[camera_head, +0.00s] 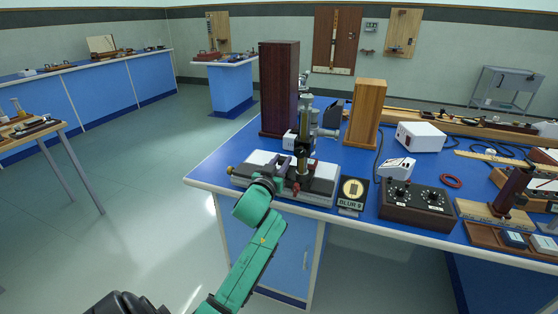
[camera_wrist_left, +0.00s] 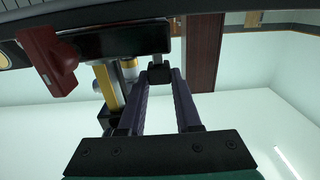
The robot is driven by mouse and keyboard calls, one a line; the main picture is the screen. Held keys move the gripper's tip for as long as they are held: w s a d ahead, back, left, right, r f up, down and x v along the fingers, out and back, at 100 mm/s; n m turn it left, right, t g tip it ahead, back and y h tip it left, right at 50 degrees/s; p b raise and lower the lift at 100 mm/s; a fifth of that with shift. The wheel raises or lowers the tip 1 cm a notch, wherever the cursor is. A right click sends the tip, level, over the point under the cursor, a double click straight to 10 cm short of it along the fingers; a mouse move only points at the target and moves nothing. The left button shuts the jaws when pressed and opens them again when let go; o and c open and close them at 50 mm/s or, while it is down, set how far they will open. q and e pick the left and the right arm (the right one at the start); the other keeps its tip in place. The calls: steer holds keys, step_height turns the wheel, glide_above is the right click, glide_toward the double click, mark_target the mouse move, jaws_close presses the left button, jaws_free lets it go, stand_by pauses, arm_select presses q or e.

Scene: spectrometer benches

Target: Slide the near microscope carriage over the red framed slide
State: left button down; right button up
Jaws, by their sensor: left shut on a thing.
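The microscope (camera_head: 304,133) stands upright on its carriage above a pale-topped base (camera_head: 320,182) at the near-left corner of the blue bench. In the left wrist view, the gripper (camera_wrist_left: 160,76) is shut on a small black handle (camera_wrist_left: 158,73) below a dark block (camera_wrist_left: 115,40). A red knob (camera_wrist_left: 55,60) shows beside that block. Small red parts show around the microscope's foot, but I cannot tell the red framed slide apart. My right gripper is not in view.
A tall dark wooden box (camera_head: 279,90) and a lighter wooden block (camera_head: 364,112) stand behind the microscope. A "BLUR" sign (camera_head: 352,195) and a dark control box (camera_head: 416,206) with knobs stand to its right. The floor left of the bench is clear.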

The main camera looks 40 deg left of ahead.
arm_select(q)
steer(key=shift+d, duration=0.1)
steer(key=c, duration=0.6)
jaws_free()
steer(key=b+v, duration=0.1)
steer(key=v, duration=1.3)
steer(key=shift+s, duration=0.25)
steer(key=shift+d, duration=0.1)
